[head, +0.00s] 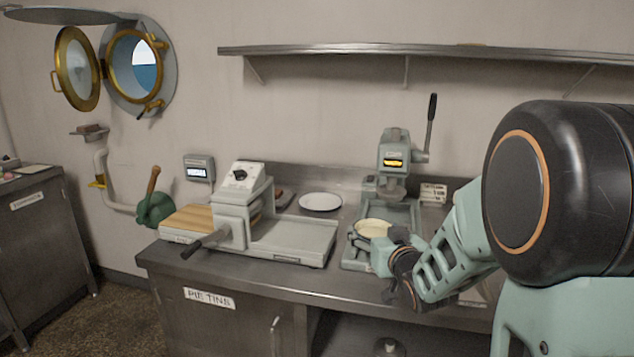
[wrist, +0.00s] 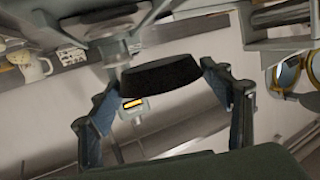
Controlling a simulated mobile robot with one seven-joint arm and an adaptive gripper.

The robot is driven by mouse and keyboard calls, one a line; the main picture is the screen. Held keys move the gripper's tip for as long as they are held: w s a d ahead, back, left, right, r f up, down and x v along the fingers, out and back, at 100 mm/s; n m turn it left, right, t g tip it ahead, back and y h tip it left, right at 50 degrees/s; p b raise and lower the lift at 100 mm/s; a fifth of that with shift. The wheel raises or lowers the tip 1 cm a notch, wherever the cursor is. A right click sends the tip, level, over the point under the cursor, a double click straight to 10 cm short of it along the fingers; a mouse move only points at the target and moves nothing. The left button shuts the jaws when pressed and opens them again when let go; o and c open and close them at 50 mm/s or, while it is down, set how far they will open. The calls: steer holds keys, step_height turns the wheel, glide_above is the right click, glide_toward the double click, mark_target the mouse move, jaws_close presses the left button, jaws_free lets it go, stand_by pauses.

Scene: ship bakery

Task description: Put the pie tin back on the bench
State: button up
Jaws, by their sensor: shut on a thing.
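A round pie tin with pale filling or dough (head: 373,228) is low in front of the lever press (head: 394,152), over the press's base, in the head view. I cannot tell whether it touches the base. My gripper (head: 384,248) is at the tin's near right side and shut on it. In the wrist view a dark piece (wrist: 160,72), seemingly the tin's side, lies between my two fingers. My wrist hides part of the tin and base. The steel bench (head: 330,288) carries the press; its cupboard front is labelled "PIE TINS".
A slicer-like machine (head: 290,238) with a wooden board (head: 190,222) stands on the left of the bench. A white plate (head: 320,202) lies behind it. An empty-looking shelf (head: 400,50) runs above. A small bare bench strip lies along the front edge.

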steer(key=shift+m+h, duration=0.5)
steer(key=shift+h, duration=0.2)
steer(key=s+a+f, duration=0.1)
steer(key=f, duration=0.1)
steer(key=s+f, duration=0.1)
steer(key=f, duration=0.1)
steer(key=s+a+f, duration=0.1)
steer(key=s, duration=0.1)
steer(key=shift+a+f, duration=0.35)
steer(key=shift+f, duration=0.05)
step_height(320, 180, up, 19)
steer(key=p, duration=1.9)
steer(key=shift+w+r, duration=0.15)
steer(key=shift+r, duration=0.05)
steer(key=shift+d+f, duration=0.1)
steer(key=w+d+f+n+y+b, duration=0.1)
steer(key=w+d+f+b, duration=0.4)
steer(key=b, duration=1.4)
steer(key=shift+w+d+f+y, duration=0.2)
steer(key=shift+d+f+y, duration=0.1)
steer(key=shift+d+f, duration=1.45)
